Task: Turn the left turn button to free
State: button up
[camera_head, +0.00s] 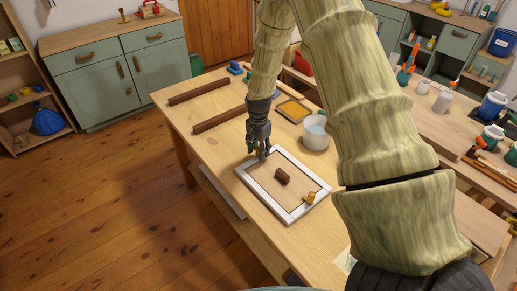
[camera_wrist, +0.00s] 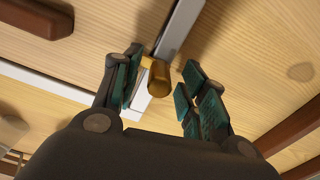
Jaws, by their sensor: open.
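A white frame (camera_head: 303,167) with a wooden panel (camera_head: 268,182) inside lies on the workbench. A dark brown handle (camera_head: 282,176) sits on the panel; it also shows in the wrist view (camera_wrist: 38,16). One brass turn button (camera_head: 309,198) is at the near right side of the frame. The other, left turn button (camera_wrist: 158,78) shows in the wrist view by the white frame, between my fingers; in the head view my gripper hides it. My gripper (camera_head: 261,154) is at the frame's far left side. Its fingers (camera_wrist: 163,65) are open, one each side of that button, with gaps visible.
A white cup (camera_head: 315,134) stands just beyond the frame, with a shallow yellow-lined tray (camera_head: 292,110) behind it. Two dark wooden bars (camera_head: 199,92) (camera_head: 218,119) lie farther back on the workbench (camera_head: 178,112). The bench's left front part is mostly bare.

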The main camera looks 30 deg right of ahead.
jog(key=shift+f, duration=0.1)
grip_shut()
dwell(0.4)
jog(key=n, duration=0.4)
jog(key=shift+n, duration=0.3)
jog(key=n, duration=0.4)
jog(key=shift+n, duration=0.3)
jog(key=n, duration=0.4)
jog(key=shift+n, duration=2.4)
